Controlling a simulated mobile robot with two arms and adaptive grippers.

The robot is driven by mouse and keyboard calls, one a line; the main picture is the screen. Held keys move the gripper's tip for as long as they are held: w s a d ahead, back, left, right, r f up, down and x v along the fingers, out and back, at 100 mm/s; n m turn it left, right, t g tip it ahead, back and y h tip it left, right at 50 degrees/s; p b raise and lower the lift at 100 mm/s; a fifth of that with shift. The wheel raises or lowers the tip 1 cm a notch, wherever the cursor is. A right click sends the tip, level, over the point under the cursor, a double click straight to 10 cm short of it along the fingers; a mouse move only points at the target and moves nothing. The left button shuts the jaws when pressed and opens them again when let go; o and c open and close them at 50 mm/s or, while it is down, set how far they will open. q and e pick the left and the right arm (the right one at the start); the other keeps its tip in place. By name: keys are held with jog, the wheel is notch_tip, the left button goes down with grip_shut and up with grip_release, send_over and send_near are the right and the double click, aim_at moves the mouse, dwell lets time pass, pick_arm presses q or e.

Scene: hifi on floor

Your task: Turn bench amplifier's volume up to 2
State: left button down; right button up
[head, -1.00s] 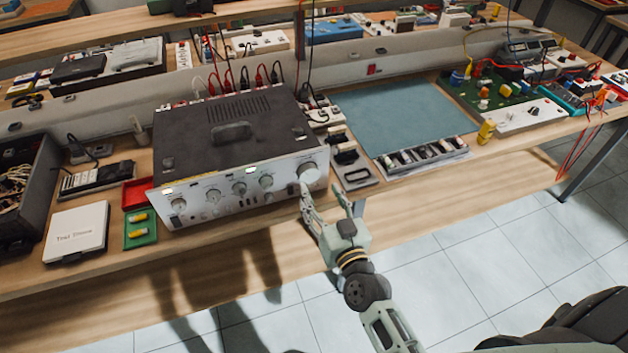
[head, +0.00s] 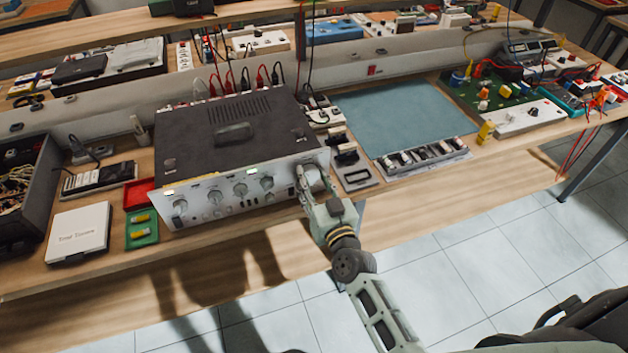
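The bench amplifier (head: 232,135) stands on the wooden bench, with a dark top and a silver front panel that faces me. Its large volume knob (head: 313,174) is at the right end of the panel, partly hidden by my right gripper. My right gripper (head: 308,178) is at the knob, with its fingers around or beside it. I cannot tell whether they touch the knob or how far they are closed. The knob's scale marks are too small to read. My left gripper is not in view.
Smaller knobs line the panel left of the gripper. A red and green tray (head: 141,228) and a white box (head: 77,231) lie to the left. A grey stand (head: 352,172) is close right of the amplifier, beside a blue mat (head: 400,115). The floor in front is clear.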

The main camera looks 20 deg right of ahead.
jog(key=shift+d, duration=0.1)
jog(key=c, duration=0.4)
jog(key=shift+c, duration=0.2)
jog(key=shift+f+m, duration=0.1)
jog(key=shift+m, duration=0.2)
jog(key=o, duration=1.1)
jog(key=shift+d, duration=0.1)
jog(key=shift+s, duration=0.1)
jog(key=s, duration=1.2)
jog(key=shift+d, duration=0.15)
jog(key=shift+w, duration=0.1)
